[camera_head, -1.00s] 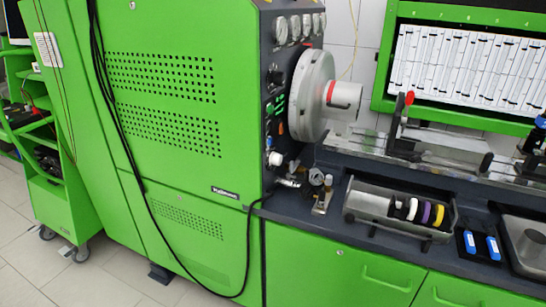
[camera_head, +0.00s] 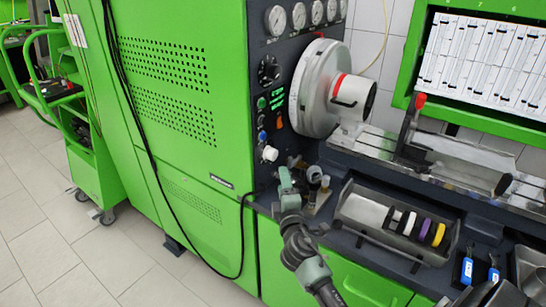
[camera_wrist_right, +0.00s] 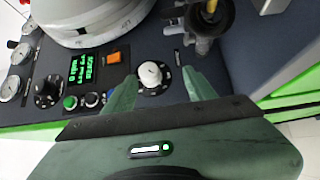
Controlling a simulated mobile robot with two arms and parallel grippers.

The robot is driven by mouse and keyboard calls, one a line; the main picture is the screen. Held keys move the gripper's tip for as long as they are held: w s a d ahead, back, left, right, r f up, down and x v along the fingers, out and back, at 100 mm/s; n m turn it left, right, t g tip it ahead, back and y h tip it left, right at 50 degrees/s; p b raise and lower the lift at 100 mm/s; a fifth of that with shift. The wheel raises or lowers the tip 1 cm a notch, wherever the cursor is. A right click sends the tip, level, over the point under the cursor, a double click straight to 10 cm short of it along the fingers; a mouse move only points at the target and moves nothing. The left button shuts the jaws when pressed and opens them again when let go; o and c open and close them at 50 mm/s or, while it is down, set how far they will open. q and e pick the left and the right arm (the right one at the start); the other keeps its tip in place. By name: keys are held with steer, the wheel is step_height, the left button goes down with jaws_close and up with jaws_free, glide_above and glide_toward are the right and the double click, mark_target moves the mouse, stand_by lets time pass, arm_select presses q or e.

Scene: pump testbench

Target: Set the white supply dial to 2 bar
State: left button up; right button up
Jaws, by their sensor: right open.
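The white supply dial (camera_head: 269,154) sits low on the dark control panel, left of the large grey flywheel. In the right wrist view the white dial (camera_wrist_right: 150,74) has marks around it and lies between my two green fingertips, slightly ahead of them. My right gripper (camera_head: 286,180) is open and empty, just below and right of the dial in the head view. In the wrist view the right gripper (camera_wrist_right: 160,88) has one finger on each side of the dial, with no contact visible. The dial's setting is too small to read. My left gripper is not in view.
A green display (camera_wrist_right: 82,67), an orange switch (camera_wrist_right: 114,57) and a black knob (camera_wrist_right: 47,94) are near the dial. A small gauge fitting (camera_head: 317,182) stands on the bench right of my gripper. A metal tray (camera_head: 360,209) holds coloured rings.

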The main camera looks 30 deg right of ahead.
mark_target(274, 157)
steer(key=w+d+r, duration=0.1)
steer(key=w, duration=0.2)
steer(key=w+n, duration=0.1)
steer(key=w, duration=0.2)
steer(key=w+d+r+n+t, duration=0.1)
steer(key=w, duration=0.2)
steer(key=shift+w+d+r+y, duration=0.2)
steer(key=shift+d+r+y, duration=0.1)
steer(key=shift+y, duration=0.1)
jaws_close()
